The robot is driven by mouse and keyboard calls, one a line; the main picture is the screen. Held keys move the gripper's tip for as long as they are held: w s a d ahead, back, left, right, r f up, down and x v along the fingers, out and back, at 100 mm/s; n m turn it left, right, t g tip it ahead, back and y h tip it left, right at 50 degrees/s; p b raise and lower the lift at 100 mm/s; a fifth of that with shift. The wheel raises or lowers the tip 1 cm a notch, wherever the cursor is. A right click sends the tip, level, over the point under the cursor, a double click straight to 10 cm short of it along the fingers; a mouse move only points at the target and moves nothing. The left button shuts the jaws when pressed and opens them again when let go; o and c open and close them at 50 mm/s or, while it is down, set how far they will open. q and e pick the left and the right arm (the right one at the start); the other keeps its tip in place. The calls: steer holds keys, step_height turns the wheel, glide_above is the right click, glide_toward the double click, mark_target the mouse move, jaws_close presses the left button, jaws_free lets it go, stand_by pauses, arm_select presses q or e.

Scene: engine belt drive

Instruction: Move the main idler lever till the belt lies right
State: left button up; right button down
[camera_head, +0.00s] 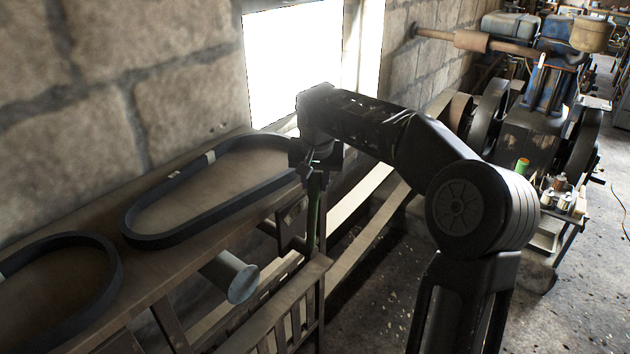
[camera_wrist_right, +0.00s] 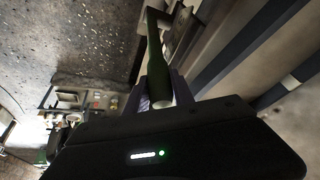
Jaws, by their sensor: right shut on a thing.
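The main idler lever, a green upright handle (camera_head: 313,215), stands at the end of the wooden bench frame. My right gripper (camera_head: 317,172) is shut on its upper end from above. In the right wrist view the green lever (camera_wrist_right: 155,60) runs up from between the fingers of my right gripper (camera_wrist_right: 160,95). A pale flat belt (camera_head: 372,238) runs in two strands from the engine wheels towards the bench frame. Its near end is hidden behind the frame and the lever, so how it lies there cannot be told. My left gripper is not in view.
Two dark belt loops (camera_head: 135,235) (camera_head: 112,262) lie on the wooden bench top. A grey-blue cylinder (camera_head: 240,280) sticks out from the bench front. The engine (camera_head: 530,130) with its wheels stands at the right. A stone wall (camera_head: 170,90) with a bright window is behind.

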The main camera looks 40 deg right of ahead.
stand_by(0.8)
steer(key=shift+a+f+b, duration=0.1)
steer(key=shift+a+b, duration=0.05)
steer(key=shift+b, duration=0.25)
steer(key=a+h+b, duration=0.1)
steer(key=a+b, duration=0.1)
steer(key=b, duration=0.1)
steer(key=s+a+h+b, duration=0.1)
steer(key=a+b, duration=0.1)
steer(key=b, duration=0.1)
steer(key=shift+s+t, duration=0.15)
steer(key=shift+t, duration=0.15)
steer(key=c, duration=1.1)
jaws_free()
steer(key=shift+r, duration=0.2)
